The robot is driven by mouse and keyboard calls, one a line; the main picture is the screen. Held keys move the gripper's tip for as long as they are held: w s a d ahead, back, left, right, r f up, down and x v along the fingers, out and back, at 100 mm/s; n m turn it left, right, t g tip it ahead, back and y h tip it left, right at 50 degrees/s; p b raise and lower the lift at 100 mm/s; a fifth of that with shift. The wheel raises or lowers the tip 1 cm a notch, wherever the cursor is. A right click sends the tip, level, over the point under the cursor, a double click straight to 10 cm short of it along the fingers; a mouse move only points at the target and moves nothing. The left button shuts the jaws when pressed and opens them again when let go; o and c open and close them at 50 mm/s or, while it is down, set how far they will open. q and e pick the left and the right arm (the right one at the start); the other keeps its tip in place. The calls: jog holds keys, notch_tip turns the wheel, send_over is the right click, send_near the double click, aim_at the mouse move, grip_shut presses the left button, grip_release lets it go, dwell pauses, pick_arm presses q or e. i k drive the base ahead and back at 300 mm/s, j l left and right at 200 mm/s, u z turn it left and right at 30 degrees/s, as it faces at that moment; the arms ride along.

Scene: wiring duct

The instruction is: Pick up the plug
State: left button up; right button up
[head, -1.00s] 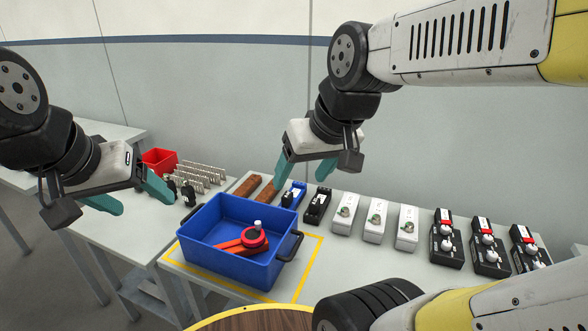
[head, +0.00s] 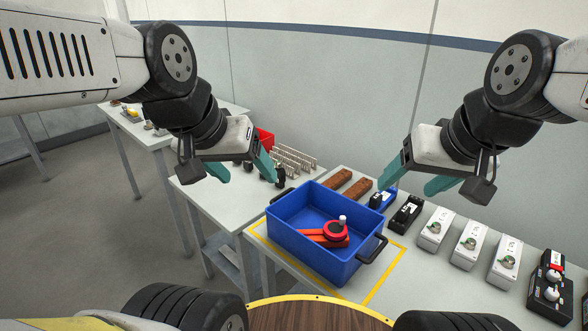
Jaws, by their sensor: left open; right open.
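I cannot tell for sure which thing is the plug. Small black pieces (head: 280,178) stand on the left table, just right of my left gripper's fingertips, partly hidden. My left gripper (head: 241,170) is open and empty above the left table's right part. My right gripper (head: 413,182) is open and empty above the back of the right table, by a blue-and-black device (head: 383,199) and a black device (head: 406,214). A blue bin (head: 308,254) holds a red-and-orange tool (head: 330,232) with a white tip.
Rows of metal pieces (head: 295,158) and a red box (head: 265,138) are on the left table. Two brown blocks (head: 357,189) lie behind the bin. White boxes (head: 470,243) and black switch boxes (head: 546,290) line the right table. Yellow tape (head: 383,284) surrounds the bin.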

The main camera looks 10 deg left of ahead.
aim_at(281, 179)
jog(key=i+j+z, duration=0.15)
jog(key=j+z, duration=0.15)
jog(key=i+j+z, duration=0.15)
jog(key=j+z, duration=0.15)
jog(key=j, duration=0.2)
jog(key=i+j+z, duration=0.1)
jog(key=j+z, duration=0.25)
